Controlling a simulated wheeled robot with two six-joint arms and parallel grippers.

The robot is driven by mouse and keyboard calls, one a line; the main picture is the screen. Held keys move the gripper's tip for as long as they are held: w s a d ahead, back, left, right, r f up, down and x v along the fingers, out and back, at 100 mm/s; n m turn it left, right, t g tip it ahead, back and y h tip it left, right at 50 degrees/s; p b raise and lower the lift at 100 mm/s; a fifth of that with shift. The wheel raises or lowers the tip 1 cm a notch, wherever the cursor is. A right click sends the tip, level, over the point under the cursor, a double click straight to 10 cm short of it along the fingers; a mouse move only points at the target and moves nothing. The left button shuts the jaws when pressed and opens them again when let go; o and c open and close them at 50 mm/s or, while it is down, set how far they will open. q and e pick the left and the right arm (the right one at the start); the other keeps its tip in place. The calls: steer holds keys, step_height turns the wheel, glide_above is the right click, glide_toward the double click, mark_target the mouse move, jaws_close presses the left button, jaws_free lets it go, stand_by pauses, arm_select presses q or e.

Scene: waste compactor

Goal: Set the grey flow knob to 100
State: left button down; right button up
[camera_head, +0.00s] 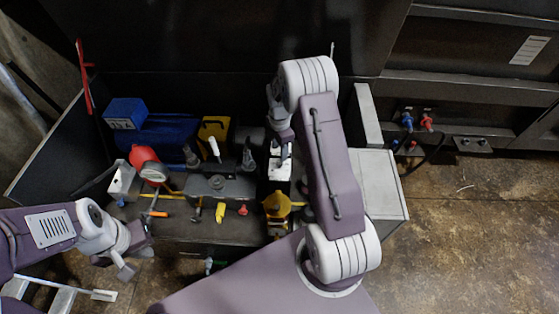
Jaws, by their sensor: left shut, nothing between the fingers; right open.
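A dark control panel (235,187) in the middle of the camera_head view carries several small fittings. Small dark grey knob-like parts stand on it, one at the left (192,158), one at the right (248,157) and one at the front (217,182). I cannot tell which is the flow knob, and no scale or number is readable. My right gripper (282,150) is open over the panel's right side, close to a white piece (279,168); its arm hides what lies behind. My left gripper (127,268) is shut and empty at the lower left, apart from the panel.
A red round part (146,162) and a grey box (123,182) stand at the panel's left. A blue case (150,134) and a yellow part (213,130) are behind, and a yellow valve-like part (277,205) is at the front right. The floor at right is clear.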

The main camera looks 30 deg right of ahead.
mark_target(280, 162)
step_height(280, 162, down, 7)
stand_by(0.3)
jaws_close()
